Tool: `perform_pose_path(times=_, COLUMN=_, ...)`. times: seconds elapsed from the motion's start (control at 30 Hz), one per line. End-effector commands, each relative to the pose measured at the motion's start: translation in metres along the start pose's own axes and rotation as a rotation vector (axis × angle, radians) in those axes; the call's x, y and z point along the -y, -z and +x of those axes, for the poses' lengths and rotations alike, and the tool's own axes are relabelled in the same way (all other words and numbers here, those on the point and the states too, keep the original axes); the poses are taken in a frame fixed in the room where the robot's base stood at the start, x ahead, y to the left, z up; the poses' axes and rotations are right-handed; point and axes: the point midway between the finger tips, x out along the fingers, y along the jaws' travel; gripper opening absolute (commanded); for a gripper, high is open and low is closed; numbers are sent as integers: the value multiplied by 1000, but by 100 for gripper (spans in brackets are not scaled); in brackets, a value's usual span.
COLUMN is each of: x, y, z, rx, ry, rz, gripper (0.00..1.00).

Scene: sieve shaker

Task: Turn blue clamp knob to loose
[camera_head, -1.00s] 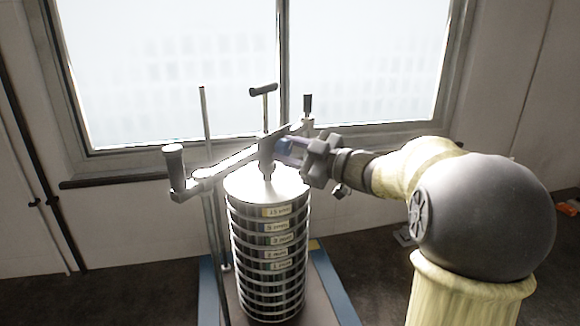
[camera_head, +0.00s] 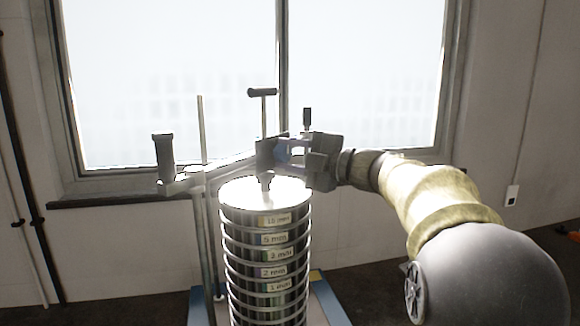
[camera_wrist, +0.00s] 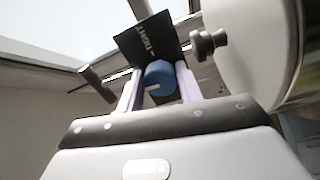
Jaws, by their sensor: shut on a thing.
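The blue clamp knob (camera_wrist: 160,80) sits between my gripper's two pale fingers in the wrist view, with a white mark on its side. In the head view the knob (camera_head: 283,152) is a small blue patch, partly hidden by my gripper (camera_head: 290,151). My gripper is shut on the knob at the right side of the clamp, just above the sieve stack. A dark plate (camera_wrist: 152,43) behind the knob reads "TIGHT"; other lettering is not visible. The clamp bar (camera_head: 225,168) spans above the stack of labelled sieves (camera_head: 266,255).
A T-handled screw (camera_head: 263,92) rises above the stack. An upright dark handle (camera_head: 163,150) stands on the left, beside a thin vertical rod (camera_head: 202,130). A smaller dark knob (camera_head: 307,118) stands close to my gripper. The window (camera_head: 360,70) is behind.

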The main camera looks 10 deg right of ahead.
Motion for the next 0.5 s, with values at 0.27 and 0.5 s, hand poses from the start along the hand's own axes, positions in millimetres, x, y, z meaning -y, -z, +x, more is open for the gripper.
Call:
perform_pose_path(times=0.27, x=0, y=0, z=0, rx=-2, ry=0, rz=-48, gripper=13)
perform_pose_path(times=0.5, x=0, y=0, z=0, rx=-2, ry=1, rz=-49, gripper=13)
